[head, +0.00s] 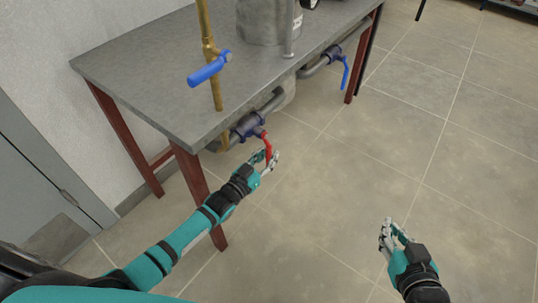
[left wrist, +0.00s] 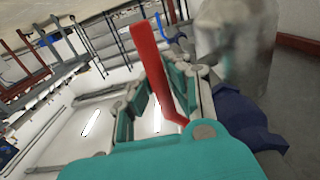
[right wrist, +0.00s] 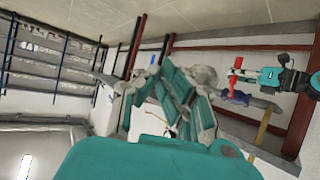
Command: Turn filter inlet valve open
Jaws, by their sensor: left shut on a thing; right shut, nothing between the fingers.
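A dark blue valve (head: 246,127) with a red lever (head: 267,146) sits on the pipe under the table's front edge. The lever hangs down and slants away from the valve body. My left gripper (head: 264,163) is shut on the lower part of the red lever. In the left wrist view the red lever (left wrist: 153,68) passes between its fingers (left wrist: 165,92). The valve (right wrist: 235,97) and lever (right wrist: 236,70) also show in the right wrist view. My right gripper (head: 391,236) is shut and empty, out over the floor, well apart from the valve.
A second valve with a blue lever (head: 345,72) is under the table at the right. A blue-handled tap (head: 208,70) is on the brass pipe by the grey tabletop (head: 150,75). Red table legs (head: 200,185) stand near my left arm. The tiled floor at right is clear.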

